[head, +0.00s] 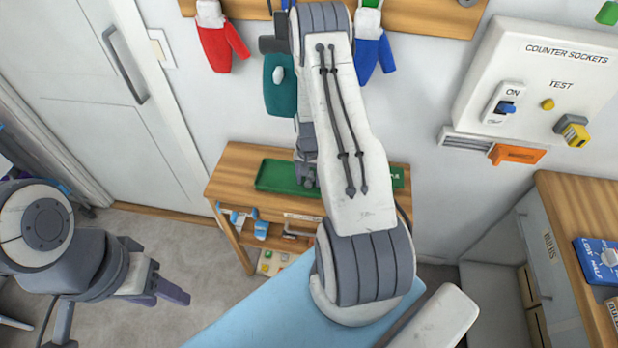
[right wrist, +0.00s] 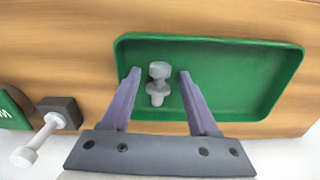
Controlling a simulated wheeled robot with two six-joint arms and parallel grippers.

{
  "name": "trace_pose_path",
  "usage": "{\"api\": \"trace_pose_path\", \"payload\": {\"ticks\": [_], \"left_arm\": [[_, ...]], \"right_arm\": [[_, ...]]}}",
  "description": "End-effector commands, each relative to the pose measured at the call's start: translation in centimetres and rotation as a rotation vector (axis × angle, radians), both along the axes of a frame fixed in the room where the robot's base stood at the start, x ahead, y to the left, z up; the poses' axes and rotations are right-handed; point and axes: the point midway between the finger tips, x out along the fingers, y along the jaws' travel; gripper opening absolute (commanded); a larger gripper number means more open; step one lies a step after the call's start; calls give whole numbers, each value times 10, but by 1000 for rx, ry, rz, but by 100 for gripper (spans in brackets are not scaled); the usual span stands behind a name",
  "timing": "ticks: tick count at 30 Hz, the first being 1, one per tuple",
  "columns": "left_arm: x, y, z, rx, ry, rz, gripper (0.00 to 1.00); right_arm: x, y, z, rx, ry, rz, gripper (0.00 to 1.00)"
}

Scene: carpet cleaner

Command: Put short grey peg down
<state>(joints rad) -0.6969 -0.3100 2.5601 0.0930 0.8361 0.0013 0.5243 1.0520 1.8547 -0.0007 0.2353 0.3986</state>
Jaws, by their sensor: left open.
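A short grey peg (right wrist: 158,84) with a wider head is in the green tray (right wrist: 230,85), between the two purple fingers of my right gripper (right wrist: 160,76). The fingers stand apart, with a gap on each side of the peg. In the head view the green tray (head: 275,177) is on a wooden table, and my right gripper (head: 306,176) is over it, mostly hidden by my arm; the peg cannot be made out there. My left gripper (head: 168,289) is open, empty, and off to the left above the floor.
A dark block (right wrist: 58,112) with another light grey peg (right wrist: 38,142) is left of the tray in the wrist view, beside a green sign (right wrist: 12,110). The wooden table (head: 232,180) stands against the wall. A wooden counter (head: 570,215) is at right.

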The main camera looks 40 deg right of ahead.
Motion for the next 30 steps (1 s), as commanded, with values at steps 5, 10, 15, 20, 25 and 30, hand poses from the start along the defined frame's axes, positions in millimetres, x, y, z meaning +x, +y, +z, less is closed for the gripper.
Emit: {"api": "trace_pose_path", "payload": {"ticks": [5,10,15,20,25,30], "left_arm": [[0,0,0,0,0,0,50],[0,0,5,0,0,0,50],[0,0,-4,0,0,0,50],[0,0,-10,0,0,0,50],[0,0,-15,0,0,-1,50],[0,0,-17,0,0,-1,50]], "right_arm": [[0,0,0,0,0,0,60],[0,0,7,-1,-1,0,60],[2,-1,29,-3,-5,0,60],[2,-1,63,-3,-6,0,60],[1,0,96,-3,-5,0,60],[0,0,117,0,-1,0,60]]}}
